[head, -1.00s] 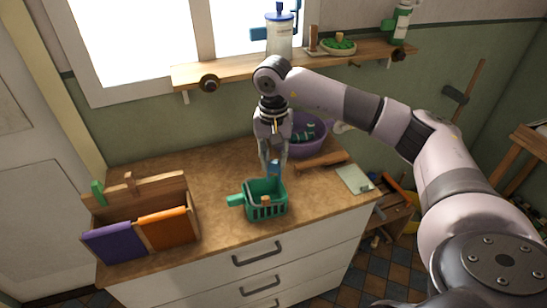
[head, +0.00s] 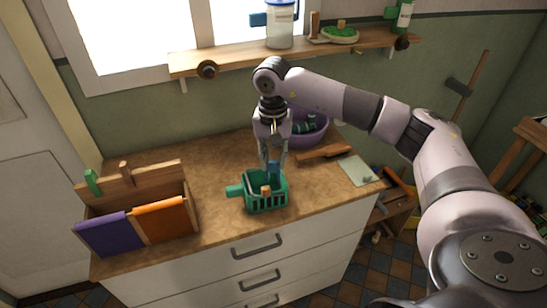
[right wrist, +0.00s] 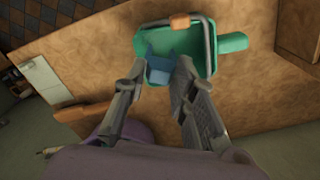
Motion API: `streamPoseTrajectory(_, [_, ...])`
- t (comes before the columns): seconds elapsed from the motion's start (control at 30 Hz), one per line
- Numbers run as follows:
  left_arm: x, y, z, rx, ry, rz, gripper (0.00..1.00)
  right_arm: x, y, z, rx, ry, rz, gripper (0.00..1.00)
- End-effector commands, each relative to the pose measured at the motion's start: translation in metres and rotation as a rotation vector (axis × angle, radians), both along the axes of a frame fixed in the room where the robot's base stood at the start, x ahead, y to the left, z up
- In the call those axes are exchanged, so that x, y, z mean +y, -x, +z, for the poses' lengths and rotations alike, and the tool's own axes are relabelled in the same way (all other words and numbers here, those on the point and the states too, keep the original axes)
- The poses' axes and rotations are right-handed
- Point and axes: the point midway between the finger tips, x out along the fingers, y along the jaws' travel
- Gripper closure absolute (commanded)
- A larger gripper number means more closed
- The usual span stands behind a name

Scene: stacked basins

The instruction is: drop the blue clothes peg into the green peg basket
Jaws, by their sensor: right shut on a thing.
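The green peg basket (head: 268,205) stands on the worktop near its front edge, its handle pointing left. It also shows in the right wrist view (right wrist: 203,66). My right gripper (head: 273,168) points down and is shut on the blue clothes peg (head: 274,171), at the basket's back rim. In the right wrist view the peg (right wrist: 160,70) sits between the fingertips, over the basket opening. I cannot tell how far its lower end is inside. An orange-brown piece (head: 266,190) shows at the basket's front rim. My left gripper is not in view.
A purple basin (head: 318,127) stands behind the gripper, with a wooden piece (head: 325,153) and a pale card (head: 357,170) to the right. A wooden rack with purple (head: 108,235) and orange (head: 161,222) panels stands left. The worktop between rack and basket is clear.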

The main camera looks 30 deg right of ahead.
Motion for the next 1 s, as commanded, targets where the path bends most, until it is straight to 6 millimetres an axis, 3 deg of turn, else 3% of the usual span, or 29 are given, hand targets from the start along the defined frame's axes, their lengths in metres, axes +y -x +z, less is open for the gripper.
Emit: streamPoseTrajectory(1.0, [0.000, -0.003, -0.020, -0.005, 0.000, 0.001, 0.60, 0.000, 0.000, -0.026, 0.001, 0.001, 0.000, 0.97])
